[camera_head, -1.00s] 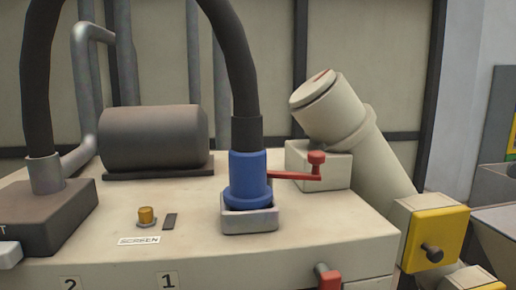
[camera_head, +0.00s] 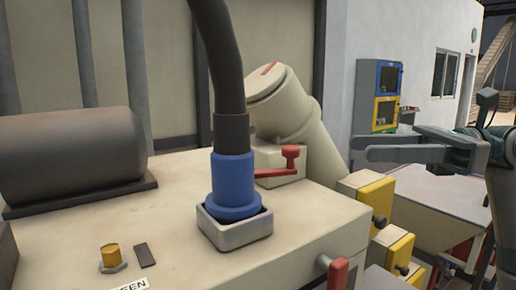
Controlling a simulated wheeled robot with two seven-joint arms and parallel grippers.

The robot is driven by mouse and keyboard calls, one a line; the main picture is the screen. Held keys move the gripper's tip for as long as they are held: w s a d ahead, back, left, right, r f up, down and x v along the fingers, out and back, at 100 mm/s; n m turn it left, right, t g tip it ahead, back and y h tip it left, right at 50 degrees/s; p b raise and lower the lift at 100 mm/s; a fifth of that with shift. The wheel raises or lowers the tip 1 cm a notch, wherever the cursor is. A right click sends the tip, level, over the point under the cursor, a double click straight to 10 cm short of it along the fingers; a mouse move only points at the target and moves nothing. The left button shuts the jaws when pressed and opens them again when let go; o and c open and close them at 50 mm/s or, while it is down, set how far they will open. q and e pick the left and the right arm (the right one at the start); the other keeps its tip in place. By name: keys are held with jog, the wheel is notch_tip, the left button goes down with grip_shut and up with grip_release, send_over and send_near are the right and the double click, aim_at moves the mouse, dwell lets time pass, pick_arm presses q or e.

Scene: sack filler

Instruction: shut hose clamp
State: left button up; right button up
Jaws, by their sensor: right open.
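The hose clamp's red lever (camera_head: 285,166) sticks out to the right from behind the blue hose coupling (camera_head: 232,183), with an upright knob at its end. The coupling sits in a square grey socket (camera_head: 240,234) on the cream machine top. A black hose (camera_head: 222,62) rises from the coupling. My right gripper (camera_head: 360,148) is at the right of the view, its fingers pointing left, open and empty. In the picture it is to the right of the lever and apart from it. My left gripper is not in view.
A dark cylinder (camera_head: 70,152) lies on the machine top at left. A yellow knob (camera_head: 111,257) stands near the front. A tilted cream pipe (camera_head: 288,105) rises behind the lever. Yellow-faced boxes (camera_head: 376,199) and a red handle (camera_head: 337,273) are at the machine's right side.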

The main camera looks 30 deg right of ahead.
jog(key=shift+p+x, duration=0.4)
jog(key=shift+x, duration=0.55)
jog(key=p+x, duration=0.1)
jog(key=x, duration=0.2)
jog(key=p+x, duration=0.1)
jog(key=x, duration=0.3)
jog(key=shift+r+p, duration=0.25)
jog(key=shift+p, duration=0.05)
jog(key=p+x, duration=0.3)
jog(key=x, duration=0.3)
jog(key=shift+w+a, duration=0.2)
jog(key=shift+a, duration=0.05)
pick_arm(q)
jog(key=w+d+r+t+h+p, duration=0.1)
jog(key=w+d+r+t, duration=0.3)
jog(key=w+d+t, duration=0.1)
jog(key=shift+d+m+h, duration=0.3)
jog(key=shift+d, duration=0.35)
pick_arm(e)
jog(key=shift+x, duration=1)
jog(key=shift+f, duration=0.15)
jog(key=shift+c, duration=0.2)
grip_shut()
